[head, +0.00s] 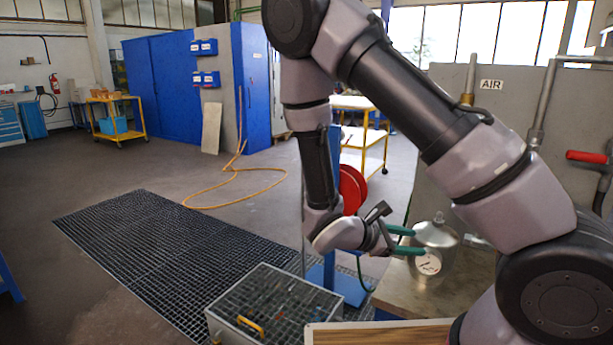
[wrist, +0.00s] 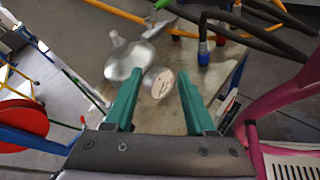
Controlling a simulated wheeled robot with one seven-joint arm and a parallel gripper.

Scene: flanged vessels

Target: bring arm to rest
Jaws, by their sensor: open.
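My gripper (head: 408,240) points right in the head view, with its two green fingers level and apart. The fingertips are beside a shiny metal vessel (head: 437,238) on the bench. The vessel has a domed top with a small knob and a round pale gauge or label (head: 428,264) on its front. In the wrist view, my gripper (wrist: 158,85) is open with nothing between the fingers. The vessel (wrist: 125,58) and its round pale face (wrist: 158,84) lie beyond the fingertips. I cannot tell from these views whether a finger touches the vessel.
The bench top (head: 400,297) carries the vessel. A grey panel marked AIR (head: 490,85) with pipes and a red-handled valve (head: 587,157) stands behind. A red reel (head: 352,188) on a blue stand is near my forearm. A grated box (head: 270,300) sits in front; open floor lies left.

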